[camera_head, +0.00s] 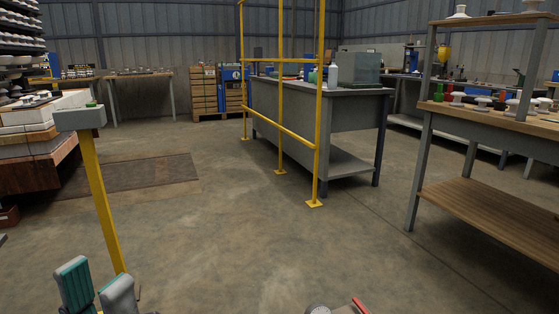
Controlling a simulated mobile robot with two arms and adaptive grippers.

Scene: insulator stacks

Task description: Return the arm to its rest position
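My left gripper (97,285) shows at the bottom left edge of the head view. Its two fingers, one with a teal face and one grey, stand a little apart with nothing seen between them. It is in front of the foot of a yellow post and touches nothing that I can make out. At the bottom edge, right of the middle, a grey rounded part and a red piece just show; they look like the tip of my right gripper (338,307). The rest of it is cut off, and whether it holds anything is hidden.
A yellow post (103,205) with a grey box on top (78,119) stands close by on the left. A yellow railing (281,130) stands before a grey workbench (350,110). A wooden table (490,215) with insulators is on the right. The middle floor is clear.

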